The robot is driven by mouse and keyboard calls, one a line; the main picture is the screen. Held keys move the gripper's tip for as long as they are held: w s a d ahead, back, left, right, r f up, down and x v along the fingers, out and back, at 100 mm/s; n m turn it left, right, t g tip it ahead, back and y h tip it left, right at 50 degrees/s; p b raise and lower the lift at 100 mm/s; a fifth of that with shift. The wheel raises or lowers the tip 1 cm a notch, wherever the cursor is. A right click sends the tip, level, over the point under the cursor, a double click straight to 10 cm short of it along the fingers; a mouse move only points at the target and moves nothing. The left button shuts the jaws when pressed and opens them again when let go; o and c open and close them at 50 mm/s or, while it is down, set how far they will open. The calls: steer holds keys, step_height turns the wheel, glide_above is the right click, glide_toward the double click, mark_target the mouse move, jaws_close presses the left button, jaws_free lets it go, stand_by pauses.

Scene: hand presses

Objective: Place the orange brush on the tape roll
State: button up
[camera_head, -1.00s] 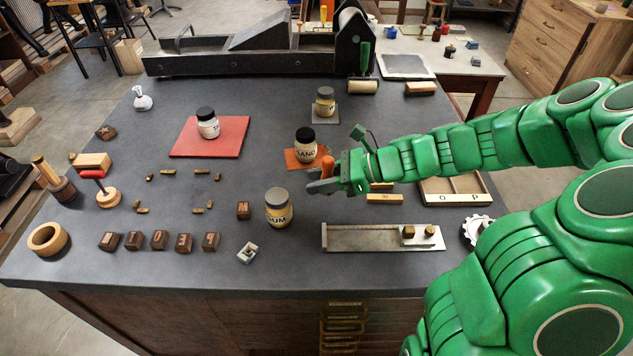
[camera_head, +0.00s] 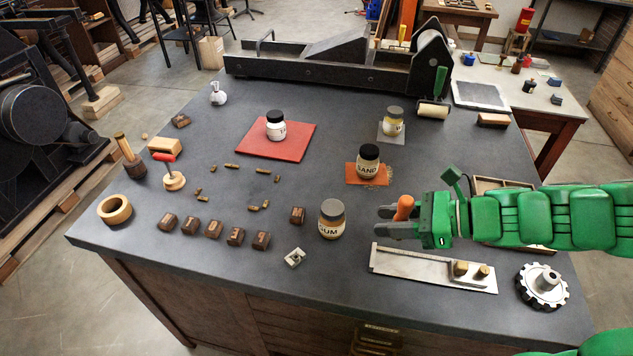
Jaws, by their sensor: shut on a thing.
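My gripper (camera_head: 392,221) is at the right part of the dark table, shut on the orange brush (camera_head: 404,207). The brush's orange handle stands up between the fingers; its lower part is hidden by them. The tape roll (camera_head: 103,217) is a tan ring with an open hole, lying flat at the table's left front corner. My gripper is far to the right of it, with the jars and type blocks between.
A gum jar (camera_head: 331,222) stands just left of my gripper, and a sand jar (camera_head: 368,167) behind it. Several dark type blocks (camera_head: 213,229) line the front. A red-handled stamp (camera_head: 174,180) stands behind the tape roll. A metal composing stick (camera_head: 420,270) lies in front of my gripper.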

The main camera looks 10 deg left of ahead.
steer(key=shift+n+g, duration=0.3)
steer(key=shift+g, duration=0.1)
steer(key=w+a, duration=0.2)
steer(key=a, duration=0.2)
steer(key=w+a, duration=0.2)
steer(key=a, duration=0.1)
steer(key=w+a+r, duration=0.1)
steer(key=w+a, duration=0.1)
steer(key=a, duration=0.2)
steer(key=shift+a, duration=0.3)
steer(key=w+a+r, duration=0.1)
steer(key=a, duration=1.5)
steer(key=s+a+r+n+g, duration=0.1)
steer(key=s+a, duration=0.6)
steer(key=a, duration=0.6)
steer(key=s+a+r+n+g, duration=0.1)
steer(key=s+a, duration=0.6)
steer(key=a, duration=0.7)
steer(key=w+a+f, duration=0.2)
steer(key=a+f, duration=0.1)
steer(key=a, duration=0.1)
steer(key=w+a+f, duration=0.2)
steer(key=a+f, duration=0.1)
steer(key=w+a+f, duration=0.1)
steer(key=a+f, duration=0.2)
steer(key=a, duration=0.1)
steer(key=shift+w+a+f, duration=0.3)
steer(key=shift+w+a, duration=0.05)
steer(key=shift+w, duration=0.05)
